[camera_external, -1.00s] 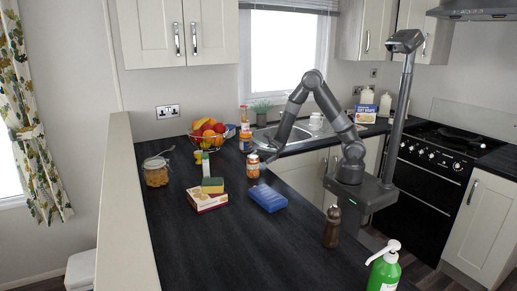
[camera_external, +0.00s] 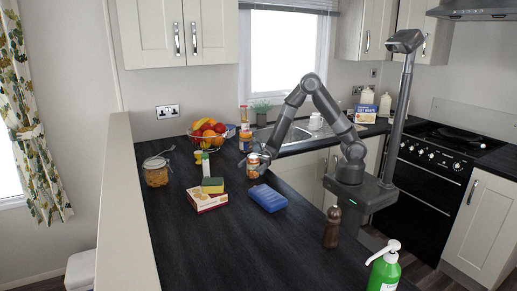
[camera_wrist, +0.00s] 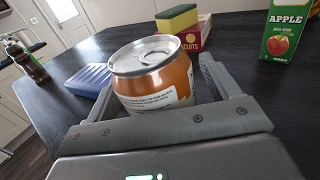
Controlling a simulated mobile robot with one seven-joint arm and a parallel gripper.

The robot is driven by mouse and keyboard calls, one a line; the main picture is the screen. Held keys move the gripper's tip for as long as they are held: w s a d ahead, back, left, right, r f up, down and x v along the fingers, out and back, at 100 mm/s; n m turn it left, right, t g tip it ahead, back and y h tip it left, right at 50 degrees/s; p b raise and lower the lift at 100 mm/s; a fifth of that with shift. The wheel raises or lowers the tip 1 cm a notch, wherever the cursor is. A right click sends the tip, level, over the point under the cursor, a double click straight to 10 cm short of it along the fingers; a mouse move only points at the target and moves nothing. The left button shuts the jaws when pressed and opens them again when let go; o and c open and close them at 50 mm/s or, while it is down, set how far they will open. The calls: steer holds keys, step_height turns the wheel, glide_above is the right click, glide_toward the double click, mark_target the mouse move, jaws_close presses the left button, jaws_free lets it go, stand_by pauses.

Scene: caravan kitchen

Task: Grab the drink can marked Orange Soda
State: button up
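An orange drink can (camera_external: 252,168) with a silver top stands upright on the dark counter. In the wrist view the can (camera_wrist: 158,82) shows a white panel of small print; I cannot read the name Orange Soda on it. My gripper (camera_external: 257,160) is at the can, reaching in from its right in the external view. In the wrist view my gripper (camera_wrist: 155,88) has one finger on each side of the can, with a narrow gap visible on the right side. The fingers look open around it; the can's lower part is hidden by the gripper.
A blue box (camera_external: 268,198) lies in front of the can. A biscuits box (camera_external: 207,202) with a sponge (camera_external: 212,185) on it is to the left. A juice carton (camera_wrist: 285,30), a fruit bowl (camera_external: 207,142), a jar (camera_external: 156,173) and a pepper mill (camera_external: 332,228) stand around. The front counter is largely clear.

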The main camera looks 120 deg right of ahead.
steer(key=c, duration=1.2)
steer(key=shift+c, duration=0.2)
steer(key=shift+r, duration=0.15)
